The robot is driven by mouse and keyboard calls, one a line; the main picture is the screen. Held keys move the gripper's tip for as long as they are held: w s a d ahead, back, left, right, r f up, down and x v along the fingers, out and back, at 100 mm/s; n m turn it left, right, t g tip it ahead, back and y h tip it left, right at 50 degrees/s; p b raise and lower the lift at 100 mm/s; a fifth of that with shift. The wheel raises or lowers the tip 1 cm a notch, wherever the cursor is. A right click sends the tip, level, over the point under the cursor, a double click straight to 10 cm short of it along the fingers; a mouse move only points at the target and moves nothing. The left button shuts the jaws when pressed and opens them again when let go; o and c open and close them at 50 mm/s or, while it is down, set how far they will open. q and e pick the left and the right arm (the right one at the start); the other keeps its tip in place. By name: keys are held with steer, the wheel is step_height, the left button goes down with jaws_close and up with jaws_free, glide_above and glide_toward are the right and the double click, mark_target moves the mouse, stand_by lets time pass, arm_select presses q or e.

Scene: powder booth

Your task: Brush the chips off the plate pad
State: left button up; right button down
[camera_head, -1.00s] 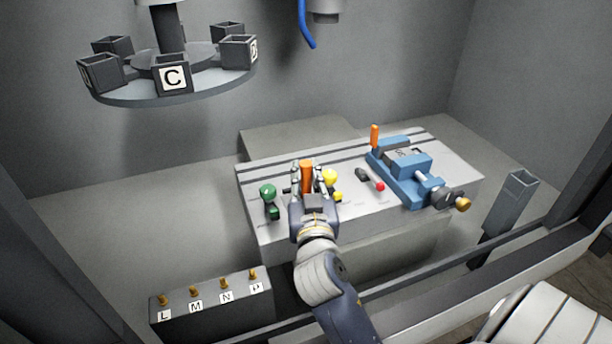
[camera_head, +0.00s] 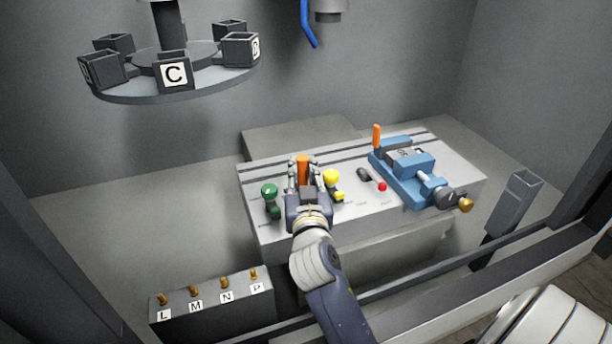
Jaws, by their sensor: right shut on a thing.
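My right gripper (camera_head: 304,178) is over the front left part of the grey slotted table (camera_head: 350,213). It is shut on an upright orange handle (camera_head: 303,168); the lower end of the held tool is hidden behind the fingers. A blue vise (camera_head: 403,180) stands on the right part of the table and holds a dark grey block with a small marked plate (camera_head: 405,153) on top. I cannot make out chips or tell which surface is the pad. My left gripper is not in view.
A green-knobbed tool (camera_head: 270,195) stands left of my gripper, a yellow-knobbed tool (camera_head: 332,180) close to its right. A dark piece with a red end (camera_head: 382,187) lies before the vise. Another orange handle (camera_head: 377,136) stands behind it. A labelled carousel (camera_head: 170,85) hangs back left.

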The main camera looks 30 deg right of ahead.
mark_target(306, 172)
steer(key=shift+w+d+f, duration=0.1)
steer(key=shift+w+d, duration=0.1)
steer(key=shift+w, duration=0.6)
steer(key=shift+w+d+f, duration=0.1)
steer(key=shift+w+d, duration=0.1)
steer(key=shift+w, duration=0.6)
steer(key=shift+r, duration=0.2)
steer(key=shift+s+a+f, duration=0.1)
steer(key=shift+s, duration=0.2)
steer(key=shift+s+a, duration=0.15)
steer(key=shift+s, duration=0.5)
steer(key=shift+s+a, duration=0.15)
steer(key=shift+s, duration=0.45)
steer(key=shift+d+v, duration=0.15)
steer(key=shift+v, duration=0.65)
steer(key=shift+d+v, duration=0.2)
steer(key=shift+v, duration=0.6)
steer(key=shift+s, duration=0.15)
step_height(306, 172, up, 6)
steer(key=p, duration=0.5)
